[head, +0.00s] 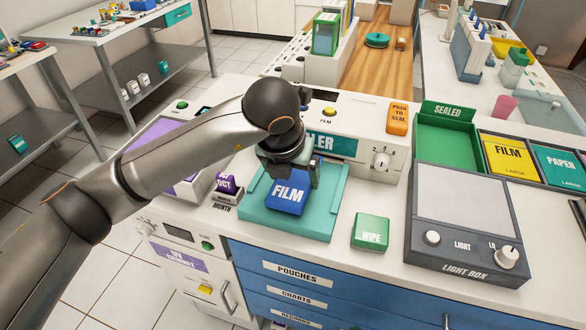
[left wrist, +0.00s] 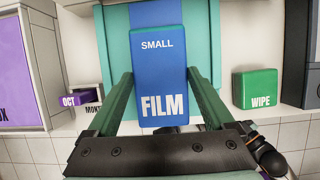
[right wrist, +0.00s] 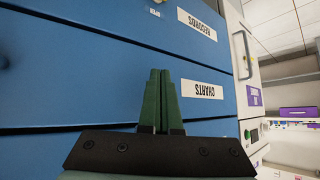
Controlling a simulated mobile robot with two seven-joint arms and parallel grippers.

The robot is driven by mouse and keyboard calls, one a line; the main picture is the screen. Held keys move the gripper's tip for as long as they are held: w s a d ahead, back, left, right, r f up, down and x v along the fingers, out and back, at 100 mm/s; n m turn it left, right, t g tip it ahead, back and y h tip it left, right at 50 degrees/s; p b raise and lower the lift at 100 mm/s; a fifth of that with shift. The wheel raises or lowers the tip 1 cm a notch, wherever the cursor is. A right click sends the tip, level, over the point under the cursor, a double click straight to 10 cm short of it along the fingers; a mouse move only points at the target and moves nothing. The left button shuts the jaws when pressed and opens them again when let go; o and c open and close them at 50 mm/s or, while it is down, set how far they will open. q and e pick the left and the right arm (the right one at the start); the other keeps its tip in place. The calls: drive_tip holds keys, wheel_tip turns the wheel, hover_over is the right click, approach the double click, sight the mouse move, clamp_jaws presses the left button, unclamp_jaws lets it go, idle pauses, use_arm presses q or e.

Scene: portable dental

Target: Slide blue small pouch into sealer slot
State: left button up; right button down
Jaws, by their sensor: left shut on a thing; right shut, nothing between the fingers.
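The blue small film pouch (head: 287,197) is over the teal tray of the sealer (head: 312,227), in front of the sealer body (head: 335,143). It also shows in the left wrist view (left wrist: 160,75), its "SMALL" end pointing away from the gripper. My left gripper (head: 293,172) is shut on the pouch, with its green fingers (left wrist: 160,82) along the two long sides. The arm hides part of the sealer front and its slot in the head view. My right gripper (right wrist: 163,75) is shut and empty, facing the blue drawer fronts.
A green WIPE box (head: 370,231) stands right of the tray, and the light box (head: 466,220) is beyond it. A purple OCT month block (head: 226,187) sits close to the tray's left. The green SEALED bin (head: 446,142) and yellow FILM bin (head: 508,158) are at the right.

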sight(298, 172)
use_arm(q)
wheel_tip(298, 172, down, 2)
drive_tip(key=shift+f+b, duration=0.1)
drive_tip(key=shift+b, duration=0.3)
drive_tip(key=shift+w+d+b, duration=0.2)
drive_tip(key=shift+w+d, duration=0.05)
drive_tip(key=shift+w, duration=0.45)
drive_tip(key=shift+w+d+b, duration=0.15)
drive_tip(key=shift+w+d, duration=0.05)
drive_tip(key=shift+w, duration=0.5)
drive_tip(key=shift+w+d, duration=0.25)
drive_tip(key=shift+w, duration=0.55)
use_arm(e)
drive_tip(key=shift+w+a+f, duration=0.4)
drive_tip(key=shift+a+f, duration=0.05)
drive_tip(key=shift+a, duration=0.05)
use_arm(q)
drive_tip(key=shift+b, duration=0.35)
use_arm(e)
drive_tip(key=shift+s+f, duration=0.1)
drive_tip(key=shift+f, duration=0.15)
use_arm(q)
drive_tip(key=o, duration=1.1)
drive_tip(key=shift+o, duration=0.2)
